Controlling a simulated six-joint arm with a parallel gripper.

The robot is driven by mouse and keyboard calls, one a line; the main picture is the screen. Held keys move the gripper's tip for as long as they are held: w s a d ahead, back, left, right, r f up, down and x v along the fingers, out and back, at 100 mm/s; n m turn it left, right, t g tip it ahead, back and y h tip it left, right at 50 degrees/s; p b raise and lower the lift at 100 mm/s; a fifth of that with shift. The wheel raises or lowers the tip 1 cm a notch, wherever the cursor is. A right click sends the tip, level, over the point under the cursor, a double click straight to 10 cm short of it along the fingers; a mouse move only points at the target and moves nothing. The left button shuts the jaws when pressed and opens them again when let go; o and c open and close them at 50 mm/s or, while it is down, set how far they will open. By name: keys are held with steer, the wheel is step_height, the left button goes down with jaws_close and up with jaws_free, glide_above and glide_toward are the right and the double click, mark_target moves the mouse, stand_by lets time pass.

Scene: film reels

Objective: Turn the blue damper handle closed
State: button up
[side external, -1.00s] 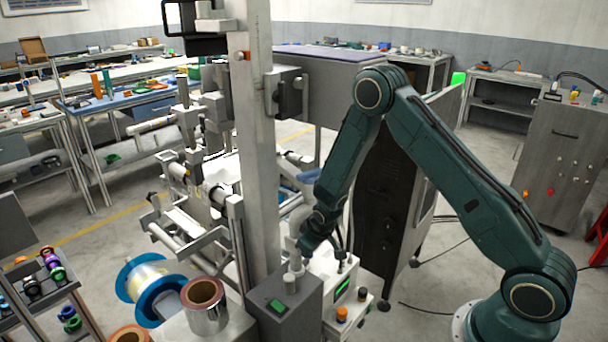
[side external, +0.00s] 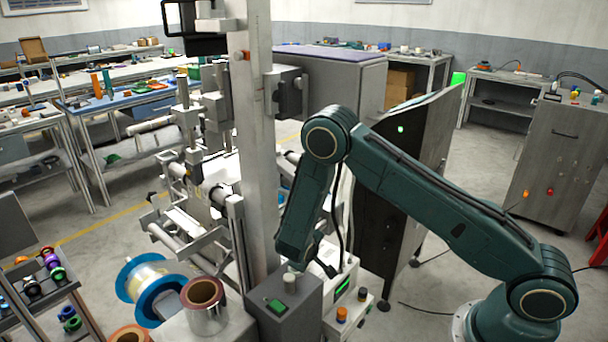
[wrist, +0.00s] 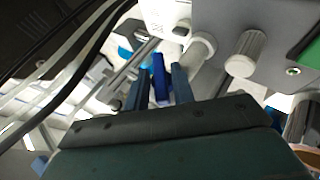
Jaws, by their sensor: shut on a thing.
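The blue damper handle (wrist: 160,80) shows in the wrist view as a dark blue bar between the two finger tips. My gripper (wrist: 162,70) is shut on it, with one teal finger on each side. The far end of the handle and its pivot cannot be made out. In the side view the handle and the finger tips are hidden behind my arm and the grey box, so its turn angle cannot be read there.
White cylinders (wrist: 245,54) stand close right of the fingers. Dark cables cross the left of the wrist view. A metallic roll (side external: 204,305) stands left of the box.

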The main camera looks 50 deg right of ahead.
steer(key=h, duration=0.2)
steer(key=n+h, duration=0.1)
steer(key=h, duration=0.1)
steer(key=shift+a+f+t, duration=0.3)
steer(key=shift+f, duration=0.05)
steer(key=shift+f+n+t+h, duration=0.15)
steer(key=shift+n+t+h, duration=0.4)
steer(key=shift+h, duration=1.05)
steer(key=o, duration=0.7)
steer(key=shift+v, duration=3.75)
steer(key=shift+f, duration=0.1)
